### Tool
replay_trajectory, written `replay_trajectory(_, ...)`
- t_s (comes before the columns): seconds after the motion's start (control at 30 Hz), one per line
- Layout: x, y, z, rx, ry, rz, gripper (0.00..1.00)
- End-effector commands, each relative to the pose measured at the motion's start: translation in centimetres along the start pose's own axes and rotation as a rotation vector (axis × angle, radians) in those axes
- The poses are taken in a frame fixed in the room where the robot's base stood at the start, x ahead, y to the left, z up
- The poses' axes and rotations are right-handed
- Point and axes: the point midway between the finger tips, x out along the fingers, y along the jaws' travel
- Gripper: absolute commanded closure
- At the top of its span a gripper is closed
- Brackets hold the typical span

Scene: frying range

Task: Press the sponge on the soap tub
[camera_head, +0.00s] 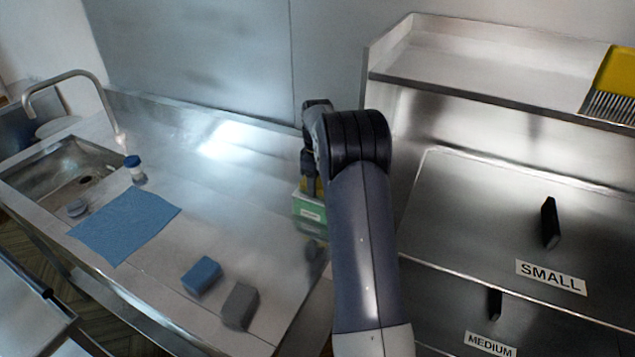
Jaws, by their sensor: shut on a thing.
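The green soap tub (309,209) with a pale label stands on the steel counter, right beside the cabinet side. My gripper (312,190) points down over the tub, partly hidden by my dark arm. It is shut on a small yellow sponge (319,187), of which only a sliver shows. The sponge is at the top of the tub; I cannot tell whether it touches the contents or how hard it presses.
A blue block (201,276) and a grey block (239,306) lie at the counter's front. A blue cloth (125,225), a small blue-capped jar (134,169) and a sink (65,165) are at left. Drawers labelled SMALL (550,277) and MEDIUM (490,345) stand at right. A yellow brush (615,85) sits on the shelf.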

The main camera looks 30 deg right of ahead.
Motion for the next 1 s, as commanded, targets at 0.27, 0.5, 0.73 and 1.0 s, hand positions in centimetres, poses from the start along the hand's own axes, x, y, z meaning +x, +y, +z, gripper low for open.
replay_trajectory(0.27, -2.7, 0.0, 0.0, 0.0, 0.001, 0.001, 0.66)
replay_trajectory(0.5, -4.7, 0.0, 0.0, 0.0, 0.001, 0.001, 0.66)
replay_trajectory(0.73, -5.3, 0.0, 0.0, 0.0, 0.001, 0.001, 0.66)
replay_trajectory(1.0, -5.2, 0.0, 0.0, 0.0, 0.001, 0.001, 0.66)
